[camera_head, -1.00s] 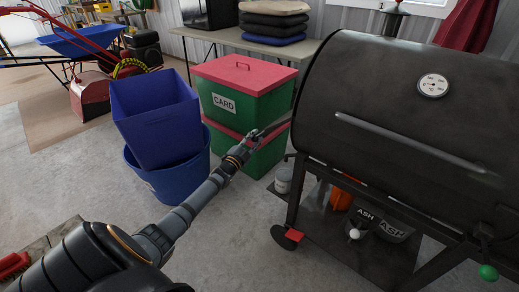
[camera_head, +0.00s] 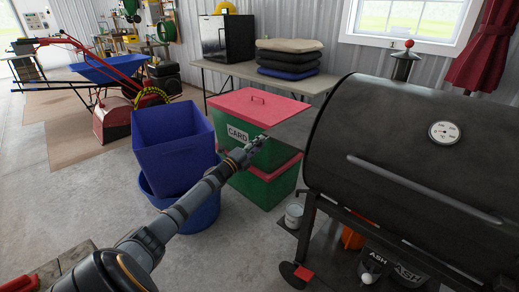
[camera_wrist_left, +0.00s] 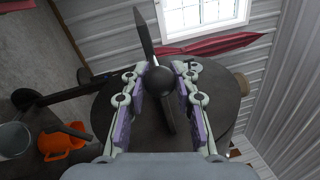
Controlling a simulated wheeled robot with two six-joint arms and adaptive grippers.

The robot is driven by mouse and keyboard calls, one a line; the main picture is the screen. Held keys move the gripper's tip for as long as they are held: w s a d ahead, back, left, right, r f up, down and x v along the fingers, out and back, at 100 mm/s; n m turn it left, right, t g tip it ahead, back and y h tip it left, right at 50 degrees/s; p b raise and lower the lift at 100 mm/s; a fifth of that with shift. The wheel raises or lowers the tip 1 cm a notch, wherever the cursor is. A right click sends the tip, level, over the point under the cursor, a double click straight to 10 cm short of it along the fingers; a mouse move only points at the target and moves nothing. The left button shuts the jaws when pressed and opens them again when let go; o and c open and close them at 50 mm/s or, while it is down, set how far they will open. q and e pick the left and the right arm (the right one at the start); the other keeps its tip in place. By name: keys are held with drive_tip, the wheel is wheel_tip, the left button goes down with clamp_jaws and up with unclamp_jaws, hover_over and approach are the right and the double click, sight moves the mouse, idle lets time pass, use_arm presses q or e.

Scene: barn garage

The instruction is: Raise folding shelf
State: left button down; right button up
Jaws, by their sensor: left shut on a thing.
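The folding shelf (camera_head: 292,130) is a thin dark grey plate at the left end of the black barrel grill (camera_head: 400,150). In the head view it sticks out leftward, close to level, with its outer corner at my left gripper (camera_head: 252,147). My left gripper is shut on the shelf's outer edge. In the left wrist view the shelf shows nearly edge-on as a dark strip (camera_wrist_left: 143,32), and a dark round knob (camera_wrist_left: 159,79) sits between the fingers (camera_wrist_left: 160,100). The exact contact is partly hidden. My right gripper is out of view.
Green boxes with red lids (camera_head: 265,105) stand just behind my left gripper. A blue bin (camera_head: 172,150) in a round blue tub (camera_head: 195,212) stands left of them. A table (camera_head: 225,70) is behind. Grey floor is open at left.

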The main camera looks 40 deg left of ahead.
use_arm(q)
drive_tip(key=shift+r+m, duration=0.3)
drive_tip(key=shift+r, duration=0.3)
drive_tip(key=c, duration=1.3)
unclamp_jaws()
drive_tip(key=shift+s, duration=0.1)
drive_tip(key=shift+f, duration=0.1)
drive_tip(key=shift+s, duration=0.2)
drive_tip(key=v, duration=1.1)
drive_tip(key=shift+s+a+f, duration=0.1)
drive_tip(key=shift+s+a, duration=0.05)
drive_tip(key=shift+s, duration=0.15)
